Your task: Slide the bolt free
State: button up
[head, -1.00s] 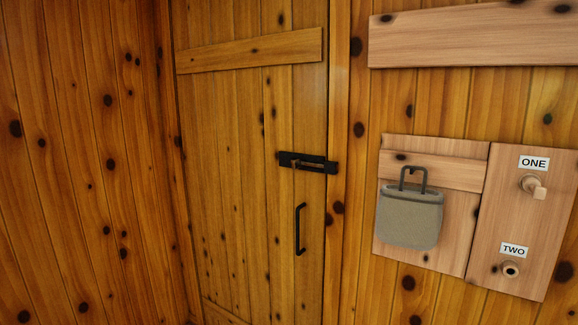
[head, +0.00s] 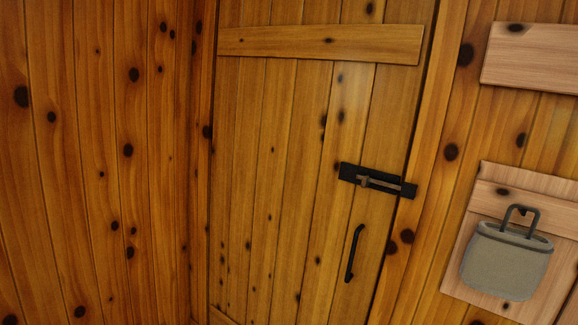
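A black bolt (head: 350,171) is mounted on the wooden door (head: 285,150), near the door's right edge. Its right end crosses the gap onto the frame. A small brownish knob (head: 364,181) shows in the slot of the bolt, left of its middle. A black bar handle (head: 354,253) stands upright on the door below the bolt. My gripper is not in view, so its opening and its place relative to the bolt cannot be seen.
A grey pouch (head: 505,262) hangs from a dark hook on a pale board (head: 475,205) to the right. Another pale plank (head: 530,58) is fixed above it. A plank wall (head: 90,160) meets the door side at a corner on the left. No obstacle shows before the door.

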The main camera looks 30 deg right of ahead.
aim_at(366, 179)
jog(key=z, duration=0.1)
jog(key=i, duration=1.35)
jog(key=z, duration=0.85)
